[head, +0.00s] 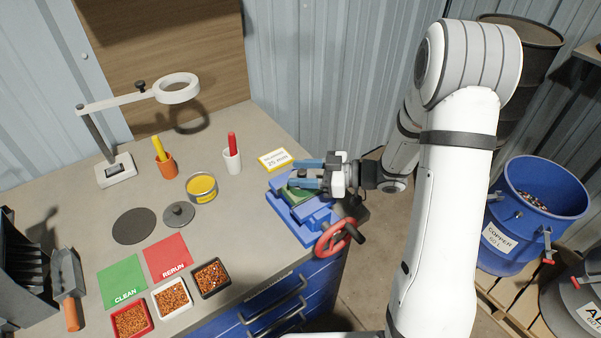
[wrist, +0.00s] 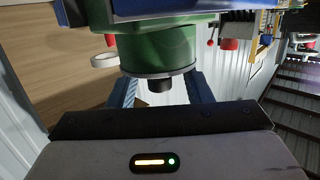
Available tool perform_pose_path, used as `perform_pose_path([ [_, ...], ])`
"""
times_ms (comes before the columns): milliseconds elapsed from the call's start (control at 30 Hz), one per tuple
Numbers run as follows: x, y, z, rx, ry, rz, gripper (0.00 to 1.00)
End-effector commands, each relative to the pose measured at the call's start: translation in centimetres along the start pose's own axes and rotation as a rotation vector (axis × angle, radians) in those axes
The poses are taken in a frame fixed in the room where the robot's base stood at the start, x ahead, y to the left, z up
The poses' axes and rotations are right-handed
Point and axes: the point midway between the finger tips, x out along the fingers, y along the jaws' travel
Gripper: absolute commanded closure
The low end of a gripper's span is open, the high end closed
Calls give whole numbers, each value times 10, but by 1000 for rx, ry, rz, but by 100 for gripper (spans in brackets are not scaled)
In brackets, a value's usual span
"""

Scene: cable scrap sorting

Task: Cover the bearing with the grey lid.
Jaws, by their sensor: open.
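The grey lid (head: 179,214), a flat disc with a small dark knob, lies on the bench between the dark round mat and the yellow-topped tin. I cannot clearly pick out the bearing. A green part (head: 297,195) sits in the blue vise (head: 312,222). In the wrist view it is a green cylinder (wrist: 158,52) with a grey rim and a dark stub (wrist: 160,85). My gripper (head: 299,173) is at the vise with its blue fingers apart. In the wrist view the stub shows between the fingers, and nothing is visibly gripped.
The yellow-topped tin (head: 201,188), white cup (head: 231,160), orange cup (head: 166,165) and magnifier lamp (head: 177,88) stand behind the lid. The round mat (head: 134,225), the red RERUN mat (head: 168,258) and several granule trays lie nearby. The vise has a red handwheel (head: 335,237).

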Motion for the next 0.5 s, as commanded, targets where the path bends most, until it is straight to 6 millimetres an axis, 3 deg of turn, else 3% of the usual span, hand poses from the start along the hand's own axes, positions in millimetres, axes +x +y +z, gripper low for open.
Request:
perform_pose_path([
  [167,-9,0,1,-1,0,2,55],
  [500,-64,0,1,-1,0,4,55],
])
